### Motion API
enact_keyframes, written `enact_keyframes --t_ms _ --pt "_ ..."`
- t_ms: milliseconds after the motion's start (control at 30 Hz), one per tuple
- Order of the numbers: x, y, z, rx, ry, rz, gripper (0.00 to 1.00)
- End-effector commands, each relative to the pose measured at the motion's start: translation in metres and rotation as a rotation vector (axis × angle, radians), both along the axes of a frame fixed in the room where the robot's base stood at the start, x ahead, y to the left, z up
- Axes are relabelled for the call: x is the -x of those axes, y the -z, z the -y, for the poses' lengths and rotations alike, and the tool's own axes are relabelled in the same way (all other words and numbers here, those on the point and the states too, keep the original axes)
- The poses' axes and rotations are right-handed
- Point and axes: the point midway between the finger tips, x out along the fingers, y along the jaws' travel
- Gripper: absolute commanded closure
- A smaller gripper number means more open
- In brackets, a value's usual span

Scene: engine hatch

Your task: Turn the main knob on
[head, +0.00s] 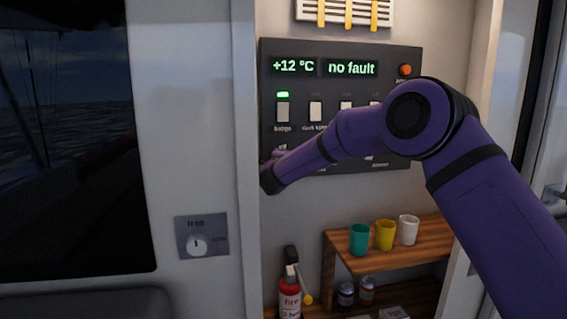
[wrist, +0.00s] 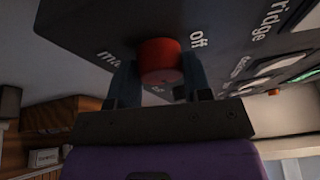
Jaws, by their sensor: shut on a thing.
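The main knob (wrist: 160,60) is a red round knob on the dark panel, seen close up in the wrist view. The word "off" is printed beside it, and a partly hidden word starting with "m" is on its other side. My gripper (wrist: 161,78) has one finger on each side of the knob and is shut on it. The way the knob points cannot be made out. In the head view my gripper (head: 268,178) is at the lower left edge of the dark panel (head: 390,56), and the knob is hidden there.
The panel has displays (head: 323,68), several switches (head: 283,112), one with a green light, and an orange button (head: 405,70). A wooden shelf (head: 440,238) with cups stands below, near a red extinguisher (head: 289,298). A wall dial (head: 197,246) is at left.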

Motion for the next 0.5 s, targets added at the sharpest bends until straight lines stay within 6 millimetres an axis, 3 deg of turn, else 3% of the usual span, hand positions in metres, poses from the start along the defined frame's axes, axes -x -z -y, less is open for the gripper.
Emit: enact_keyframes --t_ms 500 --pt "-0.0001 0.0008 0.0003 -0.062 0.001 -0.020 0.78"
